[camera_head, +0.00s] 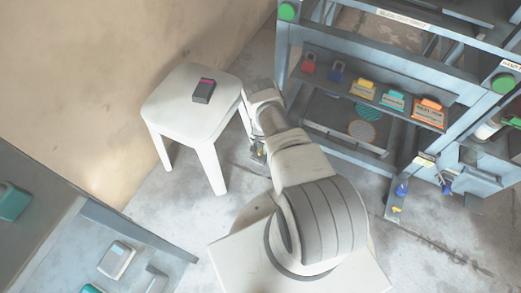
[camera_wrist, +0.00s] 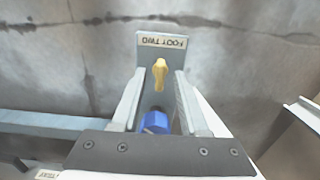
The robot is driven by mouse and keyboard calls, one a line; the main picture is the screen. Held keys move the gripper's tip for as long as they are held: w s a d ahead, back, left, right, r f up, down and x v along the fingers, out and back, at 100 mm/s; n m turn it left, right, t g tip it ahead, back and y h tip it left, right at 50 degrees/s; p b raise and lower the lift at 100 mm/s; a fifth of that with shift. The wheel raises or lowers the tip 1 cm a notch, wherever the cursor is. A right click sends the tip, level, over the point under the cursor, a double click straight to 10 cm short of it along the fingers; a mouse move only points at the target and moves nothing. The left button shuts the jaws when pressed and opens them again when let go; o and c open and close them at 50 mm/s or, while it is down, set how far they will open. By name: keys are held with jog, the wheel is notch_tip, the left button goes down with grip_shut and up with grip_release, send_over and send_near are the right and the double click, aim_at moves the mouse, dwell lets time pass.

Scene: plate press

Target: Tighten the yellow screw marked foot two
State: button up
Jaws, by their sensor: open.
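The yellow screw (camera_wrist: 159,72) shows in the wrist view on a grey foot plate, just below an upside-down label (camera_wrist: 163,41) reading FOOT TWO. My gripper (camera_wrist: 159,80) is open, with one finger on each side of the screw in the picture and a gap on both sides. I cannot tell whether the fingertips are level with the screw in depth. A blue part (camera_wrist: 155,121) lies between the fingers, nearer the palm. In the head view my arm hides most of the gripper; a small yellow spot (camera_head: 260,151) shows beside it.
The grey-blue press rack (camera_head: 340,150) stands right of my arm, holding coloured blocks on its shelf. Another yellow screw (camera_head: 397,209) sits at a front foot below a blue part (camera_head: 401,189). A white stool (camera_head: 180,110) with a dark box (camera_head: 204,91) stands close on the left.

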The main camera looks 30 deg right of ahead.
grip_shut()
jog(key=shift+m, duration=0.4)
jog(key=m, duration=0.3)
jog(key=shift+m, duration=0.4)
jog(key=m, duration=0.4)
jog(key=shift+m, duration=0.3)
jog(key=m, duration=0.4)
jog(key=shift+m, duration=2.4)
